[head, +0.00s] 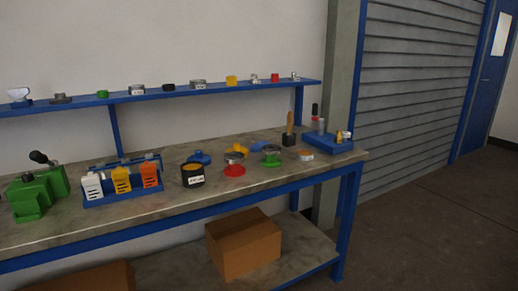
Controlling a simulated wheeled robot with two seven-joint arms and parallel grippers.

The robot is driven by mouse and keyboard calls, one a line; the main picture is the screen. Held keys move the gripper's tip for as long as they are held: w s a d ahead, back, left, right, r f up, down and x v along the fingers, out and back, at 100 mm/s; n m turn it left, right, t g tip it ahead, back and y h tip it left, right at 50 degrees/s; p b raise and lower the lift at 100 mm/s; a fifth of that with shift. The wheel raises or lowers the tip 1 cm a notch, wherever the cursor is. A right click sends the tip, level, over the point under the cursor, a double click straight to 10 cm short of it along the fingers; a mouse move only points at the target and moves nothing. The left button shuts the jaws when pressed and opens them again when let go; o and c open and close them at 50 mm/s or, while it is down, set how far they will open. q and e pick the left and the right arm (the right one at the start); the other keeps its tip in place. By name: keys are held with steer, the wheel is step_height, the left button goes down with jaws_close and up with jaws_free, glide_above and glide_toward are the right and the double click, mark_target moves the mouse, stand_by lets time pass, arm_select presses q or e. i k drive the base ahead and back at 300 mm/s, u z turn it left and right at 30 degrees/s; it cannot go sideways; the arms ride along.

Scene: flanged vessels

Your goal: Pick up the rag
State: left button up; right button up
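I cannot make out a rag for certain. A small blue object (199,157) lies on the workbench (230,193) behind a black cup (192,176); it is too small to tell what it is. A flat orange-tan piece (305,155) lies near the right end of the bench, and its kind is also unclear. Neither of my grippers is in view.
A green machine (38,190) and a rack of colored holders (121,182) stand on the left. Small flanged parts (234,169) and a blue tool block (327,144) stand farther right. A blue shelf (150,96) runs above; a cardboard box (243,244) sits below. The right floor is clear.

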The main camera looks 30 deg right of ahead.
mark_target(257, 147)
steer(key=z, duration=2.05)
steer(key=i, duration=2.1)
steer(key=u, duration=2.05)
